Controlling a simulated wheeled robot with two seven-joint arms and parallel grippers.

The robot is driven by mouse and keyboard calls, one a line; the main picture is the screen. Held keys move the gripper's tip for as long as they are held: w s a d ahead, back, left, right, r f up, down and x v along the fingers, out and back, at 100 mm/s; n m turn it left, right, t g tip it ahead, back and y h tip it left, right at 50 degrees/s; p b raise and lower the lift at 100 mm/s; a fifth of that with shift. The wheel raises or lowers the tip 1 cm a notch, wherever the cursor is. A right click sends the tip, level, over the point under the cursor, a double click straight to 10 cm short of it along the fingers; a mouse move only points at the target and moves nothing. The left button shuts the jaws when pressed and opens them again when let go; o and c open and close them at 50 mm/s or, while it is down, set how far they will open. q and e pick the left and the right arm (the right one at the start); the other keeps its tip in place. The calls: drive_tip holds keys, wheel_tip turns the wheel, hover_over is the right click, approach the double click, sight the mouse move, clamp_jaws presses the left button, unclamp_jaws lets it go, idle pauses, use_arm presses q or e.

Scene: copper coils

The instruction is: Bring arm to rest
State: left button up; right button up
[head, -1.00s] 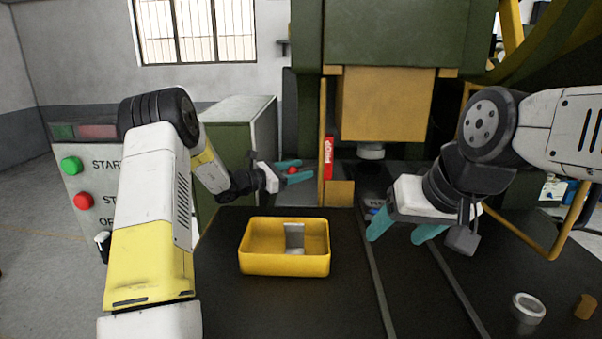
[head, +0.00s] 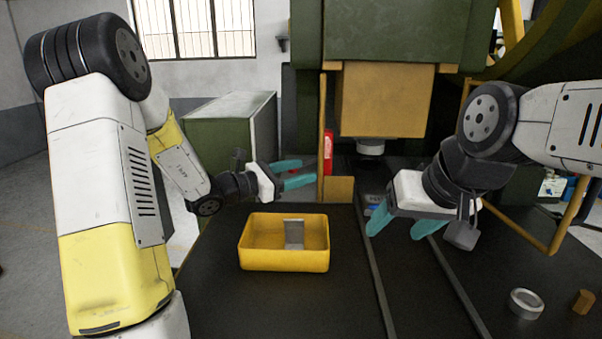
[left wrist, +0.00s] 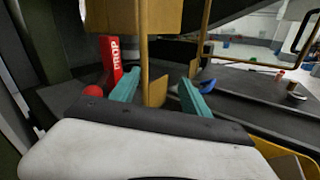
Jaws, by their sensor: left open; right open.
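My left gripper (head: 292,174) is open and empty, left of the yellow guard post and above the far side of the yellow bin. In the left wrist view its two teal fingers (left wrist: 155,92) are apart, with the post and an orange plate beyond them. My right gripper (head: 394,229) is open and empty, its teal fingers pointing down above the dark table right of the bin. The yellow bin (head: 285,260) stands on the dark table and holds a grey metal piece (head: 294,234).
A green press with an orange ram (head: 385,102) stands at the back. A red labelled bar (head: 328,152) is behind the post and shows in the left wrist view (left wrist: 112,62). A metal ring (head: 526,303) and a small orange-brown piece (head: 584,302) lie at the right. Table in front of the bin is clear.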

use_arm(q)
drive_tip(key=shift+s, duration=0.2)
drive_tip(key=s+d+r+m+g+y, duration=0.1)
drive_tip(key=s+d+m+g+y, duration=0.1)
drive_tip(key=s+m+g, duration=0.5)
drive_tip(key=s+d+r+m+g+y, duration=0.1)
drive_tip(key=s+d+m, duration=0.1)
drive_tip(key=s+m, duration=0.65)
drive_tip(key=s+a+r+m+t+y, duration=0.1)
drive_tip(key=s+a+m+t+y, duration=0.3)
drive_tip(key=s+a+m+y, duration=0.3)
drive_tip(key=s+a+y, duration=0.2)
drive_tip(key=s+a, duration=0.3)
drive_tip(key=a, duration=0.2)
drive_tip(key=shift+a+m+y, duration=0.35)
drive_tip(key=shift+y, duration=0.05)
